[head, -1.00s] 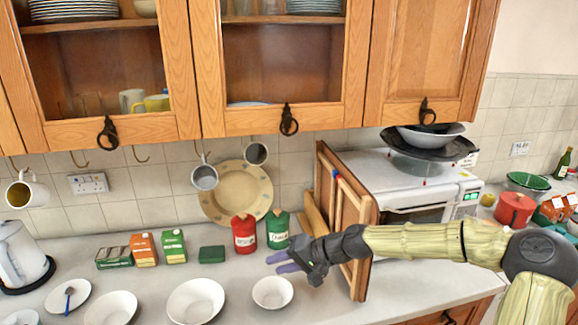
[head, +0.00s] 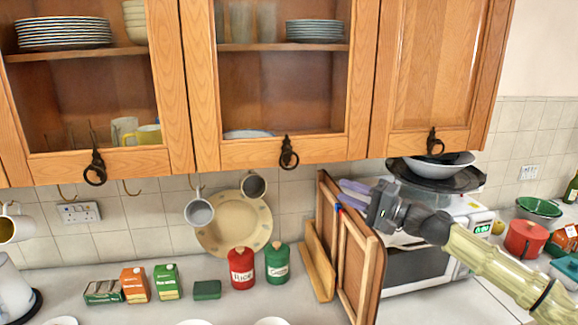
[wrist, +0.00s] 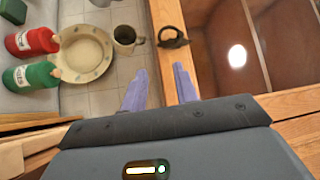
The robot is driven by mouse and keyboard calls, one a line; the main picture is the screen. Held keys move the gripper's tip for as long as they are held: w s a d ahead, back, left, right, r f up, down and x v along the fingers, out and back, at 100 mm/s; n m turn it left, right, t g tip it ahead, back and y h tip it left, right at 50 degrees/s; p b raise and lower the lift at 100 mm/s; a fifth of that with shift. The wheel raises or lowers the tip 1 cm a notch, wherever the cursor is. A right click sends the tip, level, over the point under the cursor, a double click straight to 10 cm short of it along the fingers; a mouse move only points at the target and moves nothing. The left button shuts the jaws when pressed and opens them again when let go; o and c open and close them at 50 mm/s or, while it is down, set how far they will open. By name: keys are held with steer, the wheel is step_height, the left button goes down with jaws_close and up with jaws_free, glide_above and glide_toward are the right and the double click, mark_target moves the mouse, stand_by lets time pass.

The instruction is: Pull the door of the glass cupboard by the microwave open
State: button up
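The glass cupboard door (head: 208,90) nearest the microwave (head: 415,265) has a wooden frame and looks shut. Its dark ring handle (head: 288,152) hangs at the middle of its bottom rail. In the wrist view the ring handle (wrist: 173,38) lies ahead of the fingertips, apart from them.
Upright wooden boards (head: 358,255) stand left of the microwave, close below my gripper. A dark pan and bowl (head: 437,170) sit on the microwave. Mugs (head: 199,210) hang under the cupboards. A red tin (head: 241,268) and green tin (head: 277,263) stand on the counter.

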steer(key=p, duration=0.8)
glide_toward(288, 169)
steer(key=x, duration=0.9)
steer(key=shift+w+a+r, duration=0.1)
steer(key=shift+w, duration=0.2)
steer(key=shift+w+a, duration=0.2)
steer(key=shift+a, duration=0.1)
steer(key=shift+c, duration=0.4)
jaws_close()
